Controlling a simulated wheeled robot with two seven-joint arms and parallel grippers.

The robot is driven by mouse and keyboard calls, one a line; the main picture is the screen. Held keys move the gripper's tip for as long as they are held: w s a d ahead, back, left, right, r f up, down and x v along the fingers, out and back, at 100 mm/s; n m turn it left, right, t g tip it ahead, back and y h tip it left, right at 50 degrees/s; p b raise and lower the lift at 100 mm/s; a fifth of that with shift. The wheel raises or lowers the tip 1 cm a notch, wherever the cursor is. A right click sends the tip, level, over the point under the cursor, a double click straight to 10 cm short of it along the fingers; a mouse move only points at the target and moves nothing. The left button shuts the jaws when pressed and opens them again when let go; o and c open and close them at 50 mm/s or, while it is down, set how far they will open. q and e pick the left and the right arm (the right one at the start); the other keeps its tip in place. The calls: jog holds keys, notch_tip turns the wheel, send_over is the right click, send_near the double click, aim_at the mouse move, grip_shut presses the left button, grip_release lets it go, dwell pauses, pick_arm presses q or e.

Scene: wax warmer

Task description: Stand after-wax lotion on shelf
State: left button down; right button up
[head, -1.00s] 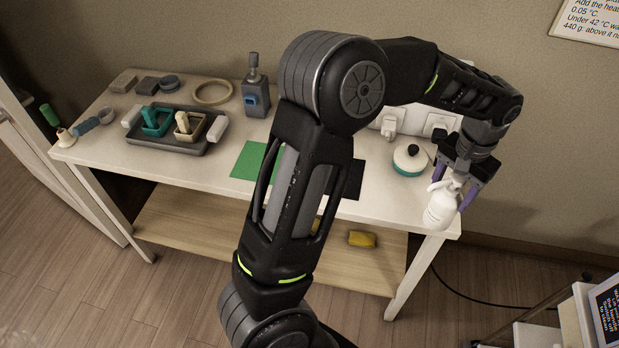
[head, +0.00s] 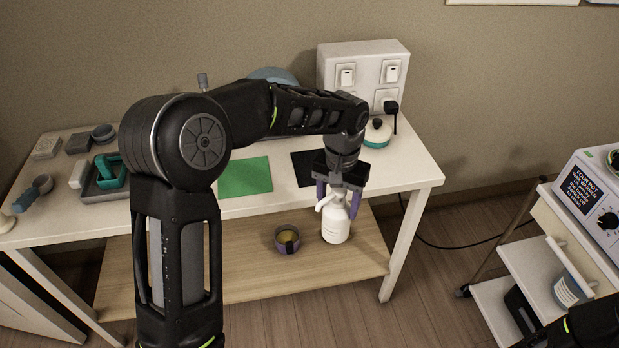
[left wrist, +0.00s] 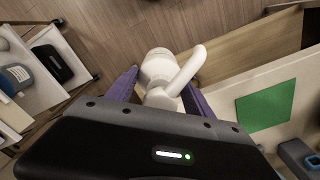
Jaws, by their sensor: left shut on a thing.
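The after-wax lotion is a white pump bottle (head: 336,224), upright in the head view. My left gripper (head: 339,192) is shut on its upper part, with purple fingers on either side. The bottle is in front of the table's front edge and appears against the wooden lower shelf (head: 235,270); I cannot tell whether its base touches the shelf. In the left wrist view the white bottle (left wrist: 157,66) with its spout sits between the purple fingers (left wrist: 160,95). My right gripper is out of view.
The tabletop (head: 405,172) carries a green mat (head: 245,177), a black mat (head: 304,168) and a teal-white pot (head: 377,133). A white cart (head: 508,290) stands at right.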

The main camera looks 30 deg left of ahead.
pick_arm(q)
jog(key=shift+s+a+f, duration=0.3)
jog(key=shift+s+f, duration=0.1)
jog(key=shift+f, duration=0.1)
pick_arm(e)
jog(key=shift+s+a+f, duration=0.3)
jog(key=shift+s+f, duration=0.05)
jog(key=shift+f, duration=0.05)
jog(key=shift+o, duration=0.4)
